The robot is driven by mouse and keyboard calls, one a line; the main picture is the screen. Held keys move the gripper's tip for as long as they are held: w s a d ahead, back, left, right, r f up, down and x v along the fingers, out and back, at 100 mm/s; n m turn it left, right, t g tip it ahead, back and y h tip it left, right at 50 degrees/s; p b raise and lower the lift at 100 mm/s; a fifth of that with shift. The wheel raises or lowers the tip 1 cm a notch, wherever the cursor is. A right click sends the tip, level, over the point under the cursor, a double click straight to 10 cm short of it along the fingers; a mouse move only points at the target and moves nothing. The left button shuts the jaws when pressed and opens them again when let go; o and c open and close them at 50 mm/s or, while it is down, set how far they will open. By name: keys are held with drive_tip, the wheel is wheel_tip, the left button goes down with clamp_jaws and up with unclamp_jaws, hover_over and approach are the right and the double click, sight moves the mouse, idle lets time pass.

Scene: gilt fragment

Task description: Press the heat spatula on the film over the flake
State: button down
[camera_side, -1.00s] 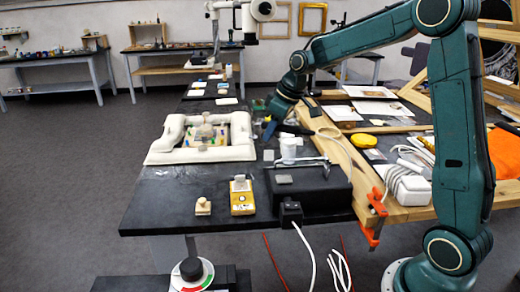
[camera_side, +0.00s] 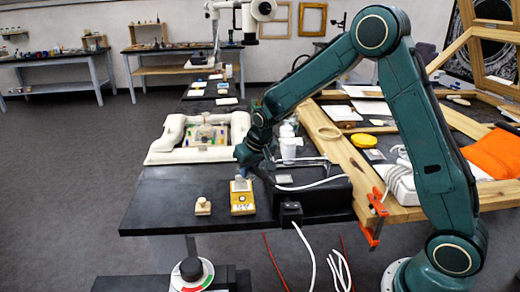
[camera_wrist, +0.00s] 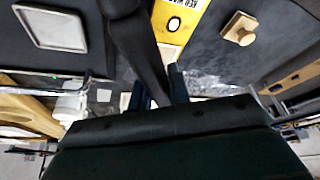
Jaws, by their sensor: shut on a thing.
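My gripper (camera_side: 246,156) is low over the near part of the black bench, just above a yellow device (camera_side: 242,203). In the wrist view its blue fingers (camera_wrist: 158,88) are closed around a dark handle (camera_wrist: 137,42), which looks like the heat spatula's. A white cord runs from the gripper area to the right. The spatula's tip is not clear in either view. The white padded ring (camera_side: 160,153) lies behind and left of my gripper, with a fragment and coloured pieces inside. The film and flake are too small to make out.
A small wooden block (camera_side: 203,206) stands left of the yellow device. A black box (camera_side: 325,198) and white cup (camera_side: 288,149) stand to the right. Wooden frame bars (camera_side: 352,165) and a yellow disc (camera_side: 363,141) lie farther right. The bench's left front is clear.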

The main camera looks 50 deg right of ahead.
sight(248, 193)
drive_tip(key=shift+f, duration=0.2)
drive_tip(key=shift+f, duration=2.55)
drive_tip(key=shift+f, duration=0.25)
idle(2.5)
drive_tip(key=shift+r, duration=0.1)
idle(1.2)
drive_tip(key=shift+r, duration=2.45)
